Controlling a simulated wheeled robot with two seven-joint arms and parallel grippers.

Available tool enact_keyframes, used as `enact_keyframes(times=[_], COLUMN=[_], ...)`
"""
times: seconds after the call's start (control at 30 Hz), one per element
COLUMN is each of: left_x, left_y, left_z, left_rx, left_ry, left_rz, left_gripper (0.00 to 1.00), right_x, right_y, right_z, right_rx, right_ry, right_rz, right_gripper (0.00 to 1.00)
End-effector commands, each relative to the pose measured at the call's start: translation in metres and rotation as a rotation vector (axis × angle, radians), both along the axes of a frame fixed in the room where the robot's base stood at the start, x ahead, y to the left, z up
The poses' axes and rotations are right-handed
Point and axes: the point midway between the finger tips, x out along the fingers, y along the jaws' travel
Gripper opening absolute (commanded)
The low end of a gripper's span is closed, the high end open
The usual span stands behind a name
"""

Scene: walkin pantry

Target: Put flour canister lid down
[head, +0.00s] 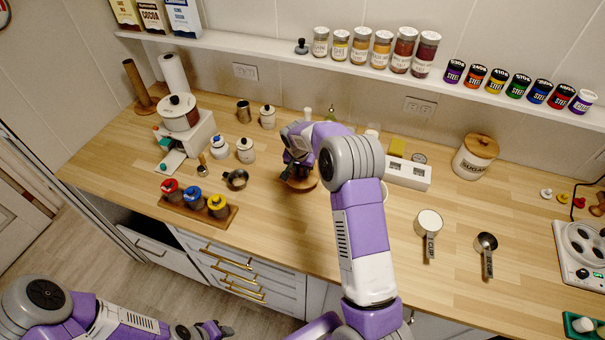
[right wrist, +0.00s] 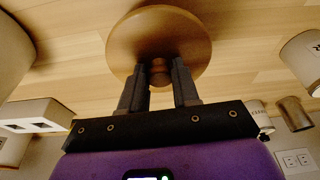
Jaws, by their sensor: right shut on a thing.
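The flour canister lid, a round wooden disc with a knob, shows in the right wrist view (right wrist: 190,27) and partly in the head view (head: 301,184). My right gripper (right wrist: 159,78) is shut on its knob; in the head view the gripper (head: 297,170) is over the counter, left of centre. The lid is low at the wooden counter; I cannot tell whether it touches it. A large pale rounded body (right wrist: 12,50) shows at the upper left of the right wrist view, without a readable label. My left gripper (head: 213,330) is low, in front of the drawers.
The sugar canister (head: 475,157) stands at the back right. A small dark-handled pot (head: 236,178) and a rack with several colored-lid jars (head: 198,207) lie left of the lid. Measuring cups (head: 429,225) lie to the right. Bare counter (head: 285,225) is in front of the lid.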

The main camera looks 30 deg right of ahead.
Motion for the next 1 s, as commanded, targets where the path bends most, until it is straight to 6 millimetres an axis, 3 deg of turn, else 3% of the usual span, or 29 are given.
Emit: enact_keyframes(times=[0.17, 0.53, 0.57, 0.7, 1.0], left_x=[0.0, 0.0, 0.0, 0.0, 0.0], left_y=[0.0, 0.0, 0.0, 0.0, 0.0], left_z=[0.0, -0.005, -0.005, -0.003, -0.002], left_rx=[0.0, 0.0, 0.0, 0.0, 0.0], left_ry=[0.0, 0.0, 0.0, 0.0, 0.0], left_rz=[0.0, 0.0, 0.0, 0.0, 0.0], left_gripper=[0.43, 0.43, 0.43, 0.43, 0.43], right_x=[0.0, 0.0, 0.0, 0.0, -0.001], right_y=[0.0, 0.0, 0.0, 0.0, 0.0], right_z=[-0.026, -0.031, -0.031, -0.03, -0.028], right_rx=[0.0, 0.0, -0.001, 0.0, -0.001], right_ry=[0.002, 0.0, 0.001, 0.002, 0.002], right_rz=[0.002, 0.001, 0.001, 0.001, 0.0], right_gripper=[0.0, 0.0, 0.32, 0.54, 0.56])
